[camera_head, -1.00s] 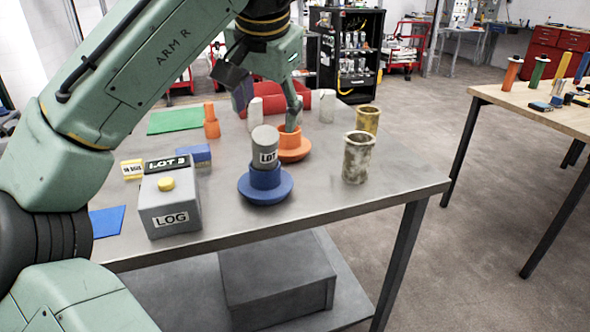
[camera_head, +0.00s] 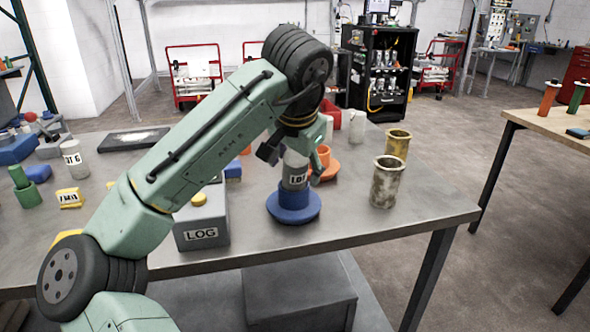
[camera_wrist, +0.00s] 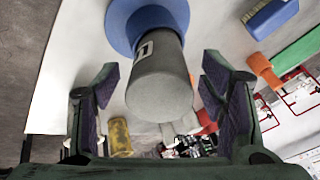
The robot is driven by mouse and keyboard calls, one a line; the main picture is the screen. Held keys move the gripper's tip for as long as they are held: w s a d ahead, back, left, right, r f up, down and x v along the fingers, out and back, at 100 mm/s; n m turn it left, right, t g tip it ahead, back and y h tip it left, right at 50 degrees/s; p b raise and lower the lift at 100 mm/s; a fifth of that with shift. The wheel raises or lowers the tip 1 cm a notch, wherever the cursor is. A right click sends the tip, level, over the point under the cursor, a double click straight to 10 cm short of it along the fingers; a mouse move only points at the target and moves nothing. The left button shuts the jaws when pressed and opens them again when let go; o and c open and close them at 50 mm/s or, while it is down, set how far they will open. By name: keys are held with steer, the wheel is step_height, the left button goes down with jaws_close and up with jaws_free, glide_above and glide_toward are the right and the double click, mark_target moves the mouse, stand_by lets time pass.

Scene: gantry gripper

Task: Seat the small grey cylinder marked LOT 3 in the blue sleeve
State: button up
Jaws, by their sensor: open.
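The small grey cylinder (camera_head: 295,172) stands roughly upright in the blue sleeve (camera_head: 293,208). Its label shows "LOT", but I cannot read the number. How deep it sits is not clear. My gripper (camera_head: 291,157) is at the cylinder's upper end. In the wrist view my gripper (camera_wrist: 158,95) is open, with one finger on each side of the grey cylinder (camera_wrist: 160,80) and visible gaps between. The blue sleeve (camera_wrist: 120,20) shows beyond the cylinder.
A grey LOG box (camera_head: 203,220) stands close left of the sleeve, partly behind my arm. An orange sleeve (camera_head: 329,171) is just behind. A mottled grey cup (camera_head: 387,182) and a yellowish cup (camera_head: 397,144) stand to the right. The front right tabletop is clear.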

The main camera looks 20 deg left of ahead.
steer(key=shift+c, duration=0.5)
jaws_close()
stand_by(0.4)
